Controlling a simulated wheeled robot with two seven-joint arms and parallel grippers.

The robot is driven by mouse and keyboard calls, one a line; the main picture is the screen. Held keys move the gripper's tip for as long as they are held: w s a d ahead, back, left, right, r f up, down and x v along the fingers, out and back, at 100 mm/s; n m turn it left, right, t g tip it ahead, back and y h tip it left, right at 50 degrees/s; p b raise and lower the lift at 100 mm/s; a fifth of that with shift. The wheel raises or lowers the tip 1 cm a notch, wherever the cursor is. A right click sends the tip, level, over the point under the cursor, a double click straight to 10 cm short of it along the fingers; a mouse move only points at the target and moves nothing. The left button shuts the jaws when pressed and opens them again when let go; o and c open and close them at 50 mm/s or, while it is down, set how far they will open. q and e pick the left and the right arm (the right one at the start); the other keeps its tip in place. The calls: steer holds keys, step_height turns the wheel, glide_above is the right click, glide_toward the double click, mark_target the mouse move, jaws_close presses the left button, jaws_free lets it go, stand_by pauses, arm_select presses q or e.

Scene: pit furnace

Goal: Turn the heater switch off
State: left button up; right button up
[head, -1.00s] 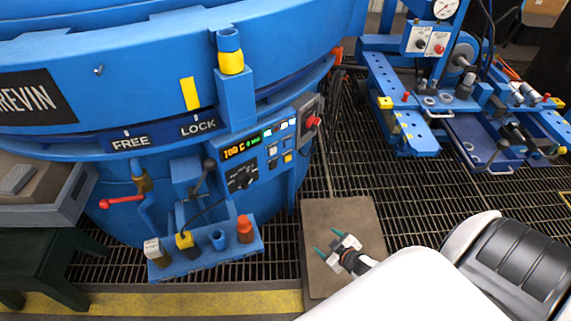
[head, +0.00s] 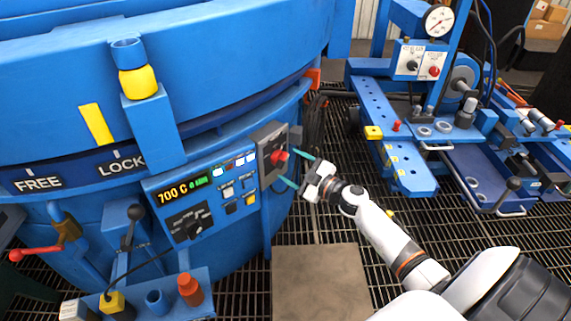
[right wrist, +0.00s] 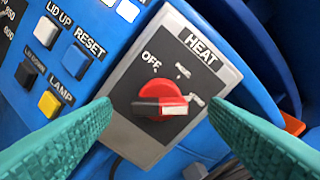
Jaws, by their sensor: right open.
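The heater switch is a red rotary knob (head: 279,158) on a grey panel labelled HEAT at the right end of the blue furnace's control strip. In the right wrist view the knob (right wrist: 160,103) has a white-marked end pointing right, toward the rightmost label; OFF is printed at its upper left. My right gripper (head: 291,167) is open in front of the panel. Its green fingers (right wrist: 160,106) appear on either side of the knob with a visible gap on each side. I cannot tell how far off the fingertips are in depth. My left gripper is not in view.
A display (head: 182,190) reads 700 C. White, blue, black and yellow buttons (head: 236,190) and a black dial (head: 190,222) sit left of the HEAT panel. A blue pump bench (head: 400,150) stands to the right. Grated floor lies between.

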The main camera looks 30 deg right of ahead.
mark_target(284, 162)
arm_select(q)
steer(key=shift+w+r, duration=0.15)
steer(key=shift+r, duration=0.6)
arm_select(e)
steer(key=shift+x, duration=1.6)
steer(key=c, duration=1)
